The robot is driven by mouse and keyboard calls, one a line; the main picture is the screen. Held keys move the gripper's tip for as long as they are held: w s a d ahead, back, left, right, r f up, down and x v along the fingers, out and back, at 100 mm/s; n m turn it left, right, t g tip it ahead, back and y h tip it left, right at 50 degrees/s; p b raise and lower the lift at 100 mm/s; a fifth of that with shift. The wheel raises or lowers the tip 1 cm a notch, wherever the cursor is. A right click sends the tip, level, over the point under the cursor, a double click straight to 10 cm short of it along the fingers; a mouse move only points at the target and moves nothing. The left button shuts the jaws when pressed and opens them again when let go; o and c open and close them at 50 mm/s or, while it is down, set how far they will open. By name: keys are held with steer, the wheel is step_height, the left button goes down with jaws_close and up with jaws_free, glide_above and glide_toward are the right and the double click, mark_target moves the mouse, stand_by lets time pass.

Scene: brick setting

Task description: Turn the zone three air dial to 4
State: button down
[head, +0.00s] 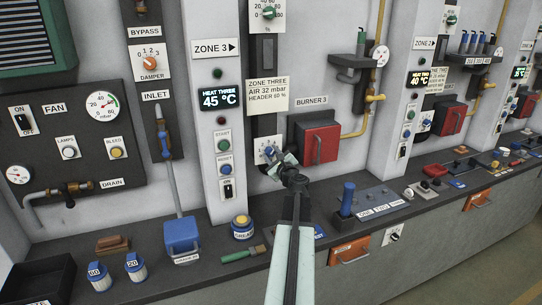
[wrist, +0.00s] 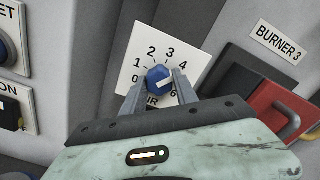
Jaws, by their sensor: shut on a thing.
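The zone three air dial is a blue knob (wrist: 158,77) on a white plate (wrist: 128,62) numbered from 0 to 6. My gripper (wrist: 160,82) is shut on the knob, with one finger at each side. The knob's white mark points to the right, on the 4 side of the plate; its exact number is hard to tell, and the 5 is hidden by the right finger. In the head view the dial plate (head: 260,157) shows left of Burner 3, with my gripper (head: 277,156) at it and covering much of it.
The red burner 3 box (head: 319,145) with its handle stands close to the right of the dial. The zone 3 column (head: 218,120) with start and reset buttons is to the left. A blue lever (head: 347,198) and a grease tin (head: 242,228) stand on the bench below.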

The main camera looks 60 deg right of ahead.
stand_by(0.5)
steer(key=c, duration=0.9)
jaws_free()
steer(key=shift+w, duration=0.1)
steer(key=shift+c, duration=0.2)
steer(key=v, duration=0.8)
